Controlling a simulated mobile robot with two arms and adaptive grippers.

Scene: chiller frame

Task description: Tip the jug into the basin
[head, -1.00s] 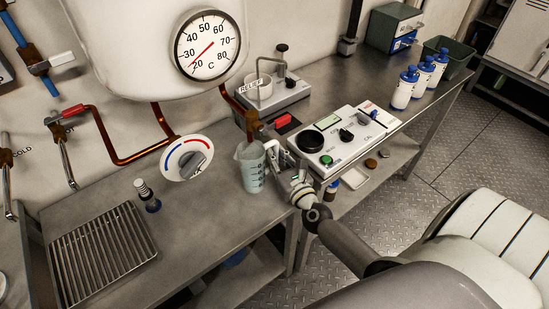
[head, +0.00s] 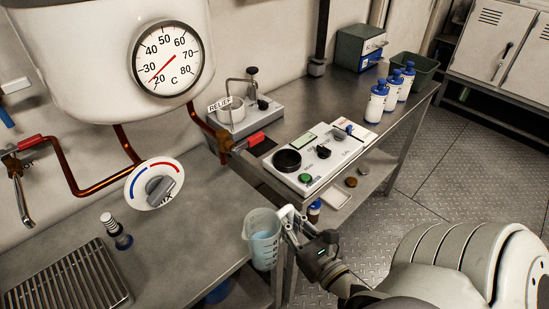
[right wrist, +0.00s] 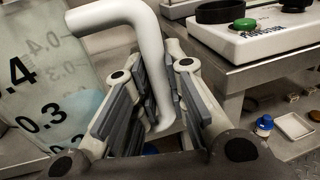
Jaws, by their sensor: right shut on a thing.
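The jug (head: 262,245) is a clear graduated beaker with pale blue liquid inside, at the front edge of the metal bench. It looks close to upright. My right gripper (head: 290,220) is shut on its handle from the right. In the right wrist view the pale bent handle (right wrist: 150,65) lies between the dark finger pads, and the jug wall with its scale marks (right wrist: 45,90) fills the left. I cannot make out a clear basin; a slatted metal drain grid (head: 65,280) lies at the lower left. My left gripper is not in view.
A bottle with a dark base (head: 116,232) stands beside the grid. A dial knob (head: 158,190), copper pipes (head: 70,180) and a red-handled valve (head: 250,142) are behind. A control box (head: 318,158) is at the right. Bare bench (head: 200,235) lies between jug and grid.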

